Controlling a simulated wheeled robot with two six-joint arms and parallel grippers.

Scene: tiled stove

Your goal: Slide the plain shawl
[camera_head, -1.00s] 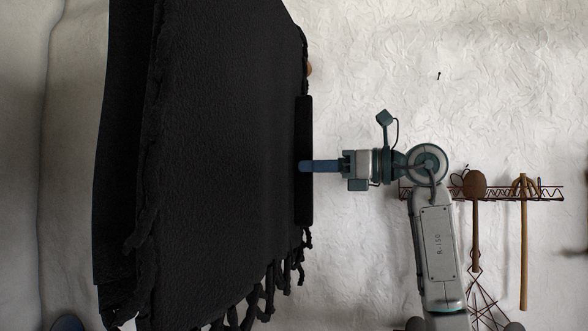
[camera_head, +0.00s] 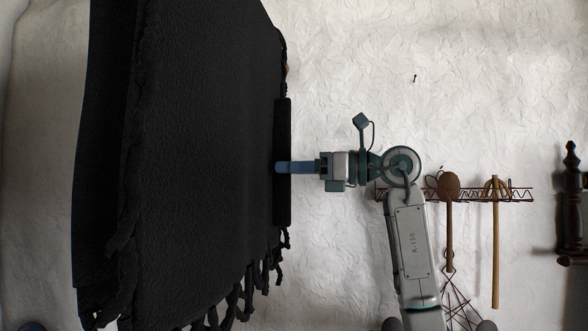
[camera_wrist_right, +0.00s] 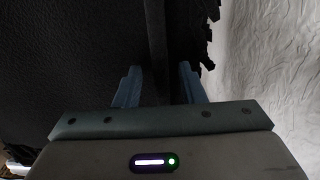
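The plain black shawl (camera_head: 200,150) hangs large across the left half of the head view, with knotted fringe along its edges. A narrow black upright bar (camera_head: 283,205) lies along its right edge. My right gripper (camera_head: 282,167) reaches this bar from the right. The black shawl fills the left of that view (camera_wrist_right: 70,50). My left gripper is not in view.
A pale rough wall (camera_head: 480,60) stands behind, with a small nail (camera_head: 414,78). At right, a rack (camera_head: 515,194) holds a wooden spoon (camera_head: 449,215) and a wooden stick (camera_head: 495,250). A dark turned wooden piece (camera_head: 571,210) shows at the far right edge.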

